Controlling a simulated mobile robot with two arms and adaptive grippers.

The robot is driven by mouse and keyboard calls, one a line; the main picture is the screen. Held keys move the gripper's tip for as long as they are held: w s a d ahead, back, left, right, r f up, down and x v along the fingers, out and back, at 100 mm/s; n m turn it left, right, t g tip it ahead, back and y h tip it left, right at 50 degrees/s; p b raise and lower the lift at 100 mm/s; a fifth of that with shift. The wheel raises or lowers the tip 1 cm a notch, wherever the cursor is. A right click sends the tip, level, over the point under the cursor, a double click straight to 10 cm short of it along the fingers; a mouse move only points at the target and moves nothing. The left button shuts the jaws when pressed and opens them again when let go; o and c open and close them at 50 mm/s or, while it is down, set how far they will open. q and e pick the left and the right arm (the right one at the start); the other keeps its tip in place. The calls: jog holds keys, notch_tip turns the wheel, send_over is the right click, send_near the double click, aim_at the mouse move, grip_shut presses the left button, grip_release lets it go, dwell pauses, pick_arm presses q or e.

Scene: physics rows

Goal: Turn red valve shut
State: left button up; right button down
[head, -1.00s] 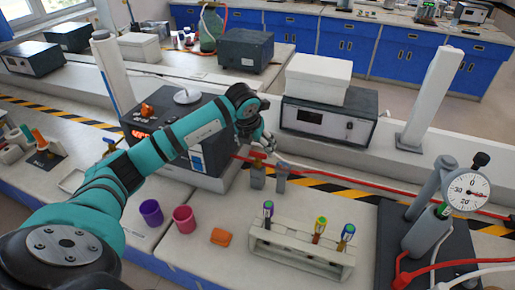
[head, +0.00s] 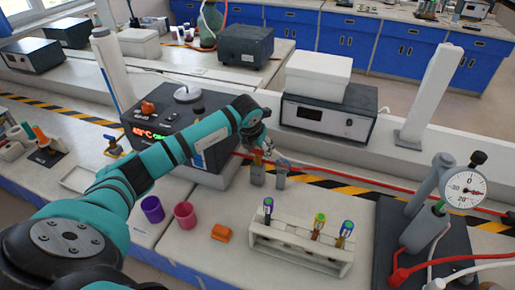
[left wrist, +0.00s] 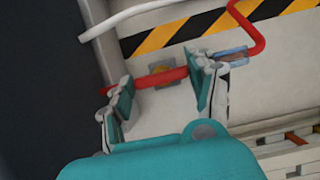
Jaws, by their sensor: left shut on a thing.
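The red valve (head: 257,172) stands on the bench beside the hot-plate unit, on a brown post with a red handle. In the left wrist view the red handle (left wrist: 150,80) lies crosswise between the fingers, with a yellow-orange hub at its middle. My left gripper (head: 268,152) is at the top of this valve and partly hides the handle in the head view. In the left wrist view its fingers (left wrist: 165,88) are at the two ends of the handle, shut on it. My right gripper is not in view.
A second valve (head: 281,178) with a blue handle (left wrist: 232,53) stands close to the right of the red one. A tube rack (head: 300,247), purple cup (head: 152,210), pink cup (head: 185,216) and orange block (head: 221,234) lie in front. A pressure gauge (head: 464,189) stands at right.

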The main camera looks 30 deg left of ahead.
pick_arm(q)
jog(key=c, duration=0.3)
jog(key=shift+a+f+m+h+b, duration=0.15)
jog(key=shift+m+h+b, duration=0.25)
jog(key=shift+m+b, duration=0.75)
jog(key=shift+m+h+b, duration=0.5)
jog(key=shift+m+b, duration=0.65)
jog(key=shift+b, duration=0.1)
jog(key=m+h+b, duration=0.1)
jog(key=m, duration=0.1)
jog(key=shift+w+m+b, duration=0.1)
jog(key=shift+m+b, duration=0.2)
jog(key=shift+b, duration=0.1)
jog(key=m+h+b, duration=0.1)
jog(key=m, duration=0.1)
jog(key=m+g+b, duration=0.1)
jog(key=m, duration=0.2)
jog(key=shift+a+r+m+h, duration=0.1)
jog(key=shift+r+m+h, duration=0.1)
jog(key=shift+m+h, duration=0.15)
jog(key=shift+w+m+g+h+b, duration=0.1)
jog(key=shift+m+g+h+b, duration=0.3)
jog(key=shift+m, duration=0.85)
jog(key=shift+m+g+h+b, duration=0.1)
jog(key=shift+m+g+b, duration=0.5)
jog(key=shift+m, duration=0.6)
jog(key=shift+r, duration=0.1)
